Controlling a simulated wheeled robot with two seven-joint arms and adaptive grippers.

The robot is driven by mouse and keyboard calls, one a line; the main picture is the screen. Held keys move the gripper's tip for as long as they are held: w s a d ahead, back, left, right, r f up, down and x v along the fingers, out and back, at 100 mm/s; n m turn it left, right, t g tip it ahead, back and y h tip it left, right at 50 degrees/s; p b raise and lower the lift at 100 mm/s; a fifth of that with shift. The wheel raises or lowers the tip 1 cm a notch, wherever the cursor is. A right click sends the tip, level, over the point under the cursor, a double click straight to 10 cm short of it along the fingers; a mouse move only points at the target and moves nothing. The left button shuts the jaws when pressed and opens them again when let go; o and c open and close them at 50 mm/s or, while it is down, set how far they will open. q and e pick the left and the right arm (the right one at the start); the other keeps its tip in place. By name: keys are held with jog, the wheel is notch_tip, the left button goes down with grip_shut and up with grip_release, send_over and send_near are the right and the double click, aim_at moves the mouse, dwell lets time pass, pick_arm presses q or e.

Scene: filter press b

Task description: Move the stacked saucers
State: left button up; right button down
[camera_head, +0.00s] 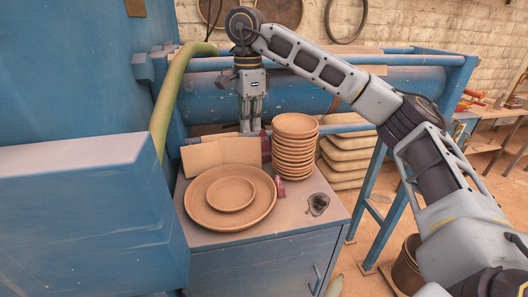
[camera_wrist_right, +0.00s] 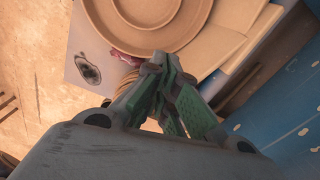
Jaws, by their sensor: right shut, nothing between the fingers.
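A tall stack of terracotta saucers (camera_head: 294,155) stands upright on the top of a blue cabinet (camera_head: 300,212). To its left lies a wide terracotta plate (camera_head: 203,215) with a small saucer (camera_head: 231,194) resting in its middle. My right gripper (camera_head: 249,130) points down behind and to the left of the stack, apart from it, shut and empty. In the right wrist view its green-padded fingers (camera_wrist_right: 164,66) come together, with the wide plate (camera_wrist_right: 208,12) and small saucer (camera_wrist_right: 148,12) beyond. There the stack is mostly hidden by the fingers. My left gripper is not in view.
Tan boards (camera_head: 200,158) lean behind the plate. A blue press beam (camera_head: 205,98) runs behind the cabinet. A blue box (camera_head: 80,210) blocks the left side. The cabinet's front right has a dark stain (camera_head: 318,204) and some bare room.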

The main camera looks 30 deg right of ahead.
jog(key=shift+f, duration=0.2)
dwell(0.4)
jog(key=f, duration=0.6)
jog(key=f+p, duration=0.1)
jog(key=f, duration=0.2)
jog(key=shift+d+f, duration=0.25)
jog(key=shift+d, duration=0.15)
jog(key=shift+s+d+p, duration=0.1)
jog(key=shift+d+p, duration=0.5)
jog(key=shift+d, duration=0.95)
jog(key=shift+d, duration=0.1)
